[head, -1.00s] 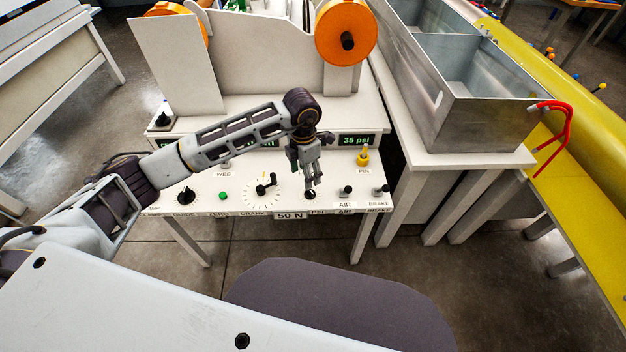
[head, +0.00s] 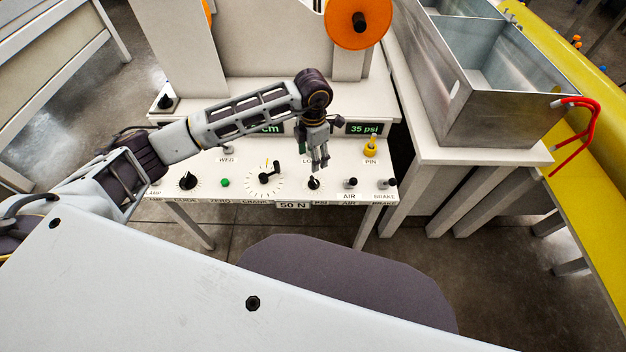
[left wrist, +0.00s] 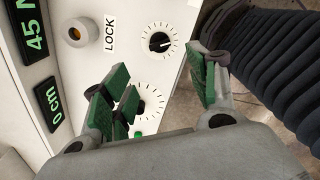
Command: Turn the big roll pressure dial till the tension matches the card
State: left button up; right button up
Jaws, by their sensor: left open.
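The black pressure dial (head: 313,183) stands on the white front panel above the partly hidden PSI label. It also shows in the left wrist view (left wrist: 159,42) on a white ticked face. My left gripper (head: 320,166) is open and empty, its fingertips just above the dial in the head view and apart from it. In the left wrist view my left gripper (left wrist: 158,88) has its green-padded fingers spread wide. The card (head: 292,206) at the panel's front edge reads 50 N. The tension display (left wrist: 32,35) reads 45 N. The pressure display (head: 363,128) reads 35 psi. My right gripper is not in view.
A black crank (head: 270,176) on a ticked face, a green button (head: 225,182) and another black knob (head: 187,181) lie left of the dial. A metal tank (head: 500,105) stands farther right.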

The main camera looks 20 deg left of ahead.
aim_at(313, 180)
pick_arm(q)
jog(key=shift+f, duration=6.7)
jog(key=shift+c, duration=0.3)
jog(key=shift+b, duration=0.3)
jog(key=c, duration=1)
